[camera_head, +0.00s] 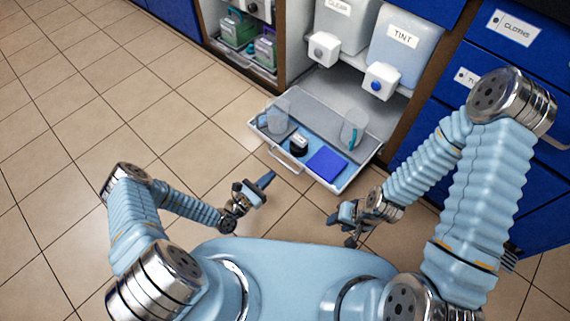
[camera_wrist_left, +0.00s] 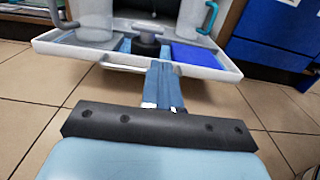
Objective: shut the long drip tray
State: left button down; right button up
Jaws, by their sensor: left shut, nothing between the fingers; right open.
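The long drip tray (camera_head: 318,119) is pulled out from under the two dispensers in the head view, with its handle (camera_head: 286,157) on the front. It holds two clear cups (camera_head: 278,115) (camera_head: 352,130), a dark round jar (camera_head: 298,145) and a blue square pad (camera_head: 327,163). My left gripper (camera_head: 268,178) is shut and empty, in front of the tray's front wall. In the left wrist view its fingers (camera_wrist_left: 164,88) point at the tray front (camera_wrist_left: 60,46), close to the handle; I cannot tell whether they touch. My right gripper (camera_head: 340,225) is open and empty, in front of the tray's right part.
A CLEAR dispenser (camera_head: 340,20) and a TINT dispenser (camera_head: 403,48) stand above the tray. Blue drawers (camera_head: 506,50) are at the right. A cabinet with green-lidded containers (camera_head: 237,28) is at the back left. The tiled floor at left is free.

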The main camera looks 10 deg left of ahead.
pick_arm(q)
jog(key=b+x, duration=0.1)
jog(key=x, duration=1.2)
jog(key=shift+w+d, duration=0.25)
jog(key=shift+w, duration=0.05)
pick_arm(e)
jog(key=shift+w+d+f, duration=0.1)
jog(key=shift+d+f, duration=0.15)
jog(key=shift+f, duration=0.45)
